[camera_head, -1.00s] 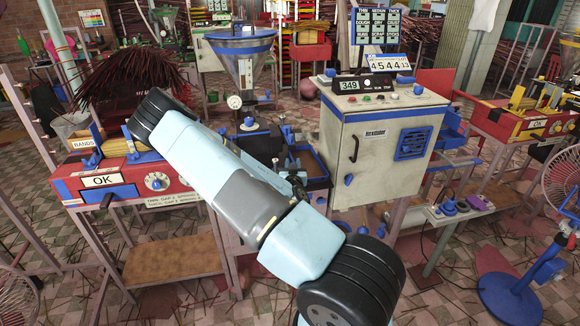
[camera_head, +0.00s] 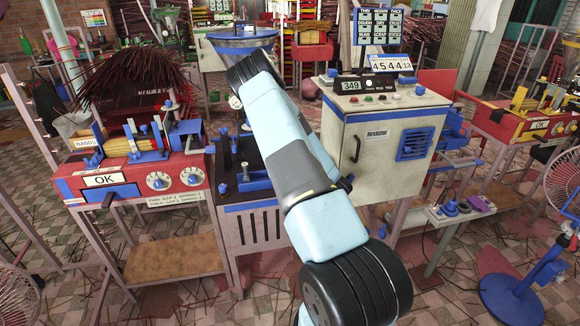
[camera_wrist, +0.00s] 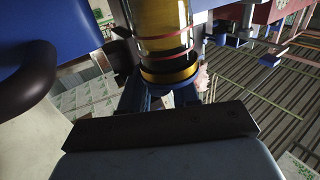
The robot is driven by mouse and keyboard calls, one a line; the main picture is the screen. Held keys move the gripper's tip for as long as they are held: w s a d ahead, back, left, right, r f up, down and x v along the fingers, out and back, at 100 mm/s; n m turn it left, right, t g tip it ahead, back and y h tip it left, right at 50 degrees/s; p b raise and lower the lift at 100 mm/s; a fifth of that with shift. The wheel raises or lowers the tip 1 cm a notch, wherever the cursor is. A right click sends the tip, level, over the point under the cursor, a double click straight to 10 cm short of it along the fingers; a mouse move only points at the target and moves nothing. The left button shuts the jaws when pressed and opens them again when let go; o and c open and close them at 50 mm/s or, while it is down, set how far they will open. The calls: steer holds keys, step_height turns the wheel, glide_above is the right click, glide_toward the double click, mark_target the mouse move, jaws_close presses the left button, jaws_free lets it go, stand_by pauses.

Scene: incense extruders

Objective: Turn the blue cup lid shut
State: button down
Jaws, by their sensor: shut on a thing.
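In the wrist view, my gripper (camera_wrist: 160,97) has its dark fingers closed in around the near end of an upright-looking clear cylinder (camera_wrist: 163,22). The cylinder has thin red rings and a yellow band (camera_wrist: 170,76) at that end. Blue parts show between and beside the fingers, apparently the blue cup lid, but its outline is mostly hidden by the gripper body. I cannot tell how far the lid is turned. In the head view, my own arm covers the gripper and the lid.
A grey cabinet (camera_head: 372,185) with a blue-rimmed door panel stands right of my arm. A red machine marked OK (camera_head: 103,181) stands at left, beside a dark blue-edged stand (camera_head: 250,208). A hopper (camera_head: 243,42) is behind. A blue panel (camera_wrist: 45,35) and dark curved handle are close in the wrist view.

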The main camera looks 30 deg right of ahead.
steer(key=shift+d+n+g+y, duration=0.1)
steer(key=shift+n+g+y, duration=0.5)
steer(key=shift+n+y, duration=0.85)
steer(key=shift+d+g+y, duration=0.1)
steer(key=shift+g+y, duration=0.2)
steer(key=shift+y, duration=0.55)
steer(key=c, duration=1.1)
jaws_free()
steer(key=shift+o, duration=0.6)
steer(key=shift+s, duration=0.15)
steer(key=v, duration=1.3)
steer(key=shift+s+d, duration=0.15)
steer(key=shift+s, duration=0.1)
